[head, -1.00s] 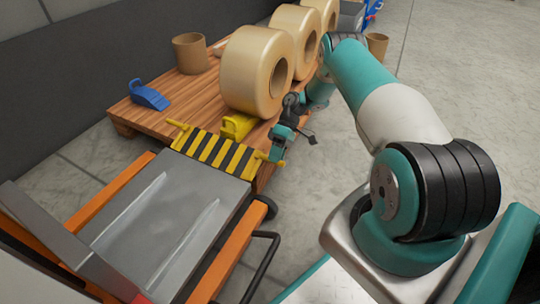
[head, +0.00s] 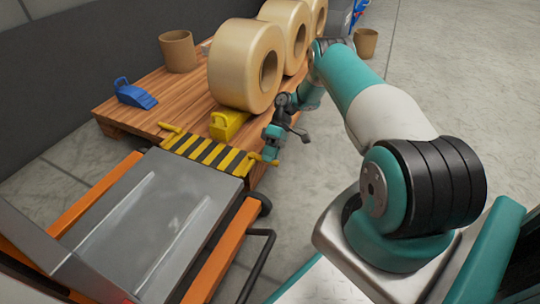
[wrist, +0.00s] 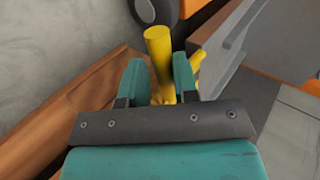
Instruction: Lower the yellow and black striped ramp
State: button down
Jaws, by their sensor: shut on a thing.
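The yellow and black striped ramp (head: 208,154) is at the far end of the grey lift platform (head: 140,215) in the head view. It lies nearly flat, with its far edge at the wooden pallet; I cannot tell whether it touches the boards. A yellow bar sticks out from each far corner. My gripper (head: 270,152) is at the right corner, shut on that bar. In the wrist view, the yellow bar (wrist: 158,48) runs between the two teal fingers of my gripper (wrist: 158,80). The ramp's far-right corner is partly hidden by the gripper.
The wooden pallet (head: 122,108) carries large tan rolls (head: 232,66), a yellow wedge (head: 229,125) just beyond the ramp, a blue wedge (head: 134,93) and a brown tub (head: 178,50). Orange rails (head: 222,250) flank the platform. Open floor (head: 330,175) lies to the right.

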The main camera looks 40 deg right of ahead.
jog(key=shift+d+f, duration=0.15)
jog(key=shift+f, duration=0.35)
jog(key=c, duration=1)
grip_release()
jog(key=shift+f, duration=0.1)
jog(key=shift+r, duration=0.25)
notch_tip(320, 180, up, 20)
jog(key=p, duration=1.1)
